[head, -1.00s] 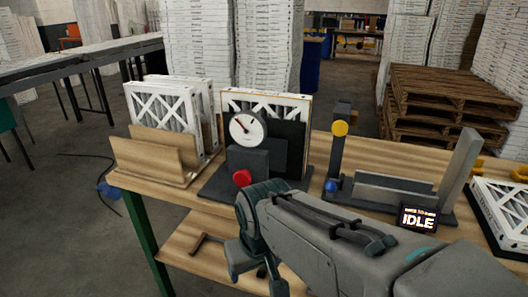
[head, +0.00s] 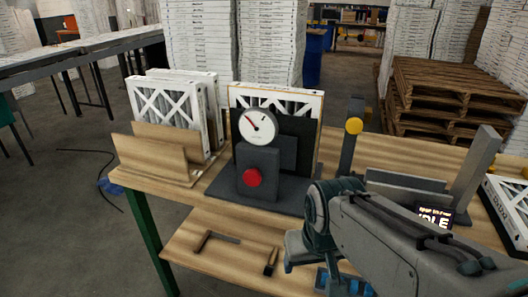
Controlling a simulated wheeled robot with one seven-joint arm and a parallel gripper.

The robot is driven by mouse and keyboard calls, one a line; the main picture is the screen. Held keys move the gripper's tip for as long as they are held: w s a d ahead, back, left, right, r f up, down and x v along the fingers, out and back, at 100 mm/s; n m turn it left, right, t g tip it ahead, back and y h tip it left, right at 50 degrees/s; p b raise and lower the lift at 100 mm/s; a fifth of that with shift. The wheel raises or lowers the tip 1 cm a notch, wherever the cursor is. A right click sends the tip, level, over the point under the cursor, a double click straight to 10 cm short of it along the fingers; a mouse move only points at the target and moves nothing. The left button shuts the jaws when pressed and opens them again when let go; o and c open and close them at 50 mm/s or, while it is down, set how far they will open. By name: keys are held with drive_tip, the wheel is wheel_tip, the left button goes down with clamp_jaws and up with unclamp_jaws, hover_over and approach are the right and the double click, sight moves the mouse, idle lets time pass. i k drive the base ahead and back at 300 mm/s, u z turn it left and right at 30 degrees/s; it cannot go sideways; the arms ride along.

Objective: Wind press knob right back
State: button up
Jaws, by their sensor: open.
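The press (head: 258,170) is a dark block on a dark base at the bench's left middle. A red round knob (head: 253,178) sits on its front face, and a white dial gauge (head: 257,126) with a red needle tops it. A white-framed filter (head: 290,100) stands behind a dark plate at the press. My gripper (head: 303,252) is low and right of the knob, in front of the bench and apart from the press. It is open and holds nothing that I can see; its fingertips are hard to make out.
Filters (head: 170,105) stand in a wooden rack (head: 160,158) at left. The lower shelf holds a hex key (head: 212,240) and a brush-like tool (head: 271,262).

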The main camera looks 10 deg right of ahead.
sight(252, 177)
drive_tip(key=z, duration=1.55)
drive_tip(key=k, duration=0.95)
drive_tip(key=u, duration=1.8)
